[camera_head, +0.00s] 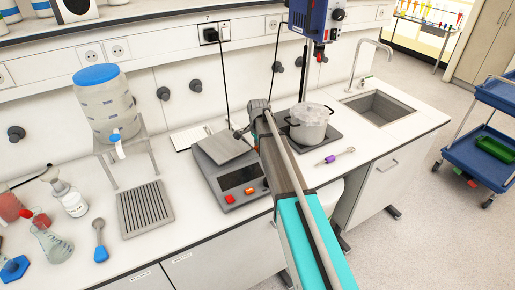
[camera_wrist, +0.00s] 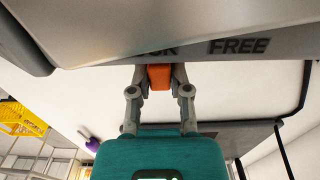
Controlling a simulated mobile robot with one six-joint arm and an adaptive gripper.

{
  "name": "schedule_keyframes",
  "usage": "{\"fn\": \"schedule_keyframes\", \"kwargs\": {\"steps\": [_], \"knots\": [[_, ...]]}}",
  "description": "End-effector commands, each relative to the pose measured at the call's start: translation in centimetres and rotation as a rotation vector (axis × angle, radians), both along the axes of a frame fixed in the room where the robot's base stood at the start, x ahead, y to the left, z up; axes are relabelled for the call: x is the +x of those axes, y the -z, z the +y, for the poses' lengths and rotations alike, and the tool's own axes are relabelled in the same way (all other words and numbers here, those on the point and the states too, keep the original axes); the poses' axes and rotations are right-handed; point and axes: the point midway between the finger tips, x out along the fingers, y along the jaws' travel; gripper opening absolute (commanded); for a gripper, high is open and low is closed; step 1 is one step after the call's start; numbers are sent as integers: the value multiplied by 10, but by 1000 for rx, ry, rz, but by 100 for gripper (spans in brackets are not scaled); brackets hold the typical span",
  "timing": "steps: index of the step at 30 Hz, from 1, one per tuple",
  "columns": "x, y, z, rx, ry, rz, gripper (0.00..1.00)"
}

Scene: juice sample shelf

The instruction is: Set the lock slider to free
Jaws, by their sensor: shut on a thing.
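A grey device with a flat top plate (camera_head: 223,146) and a dark front display stands on the bench. In the wrist view its underside edge (camera_wrist: 120,40) carries a partly hidden label ending in "CK" and the label "FREE" (camera_wrist: 238,46). An orange lock slider (camera_wrist: 159,77) sits below the "CK" label, left of "FREE". My gripper (camera_wrist: 160,80) is shut on the slider, one finger on each side. In the head view my gripper (camera_head: 241,132) is beside the device's back right edge, and the slider is hidden there.
A pot (camera_head: 309,125) on a dark hotplate stands right of the device, close to my arm. A purple-handled spoon (camera_head: 331,160) lies in front.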

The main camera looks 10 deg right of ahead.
Motion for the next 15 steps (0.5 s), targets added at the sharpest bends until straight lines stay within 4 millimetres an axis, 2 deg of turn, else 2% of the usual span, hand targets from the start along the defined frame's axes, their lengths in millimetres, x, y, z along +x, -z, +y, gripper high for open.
{"fn": "schedule_keyframes", "kwargs": {"steps": [10,15], "knots": [[36,0,11,0,0,0,0],[43,0,14,0,0,-1,0]]}}
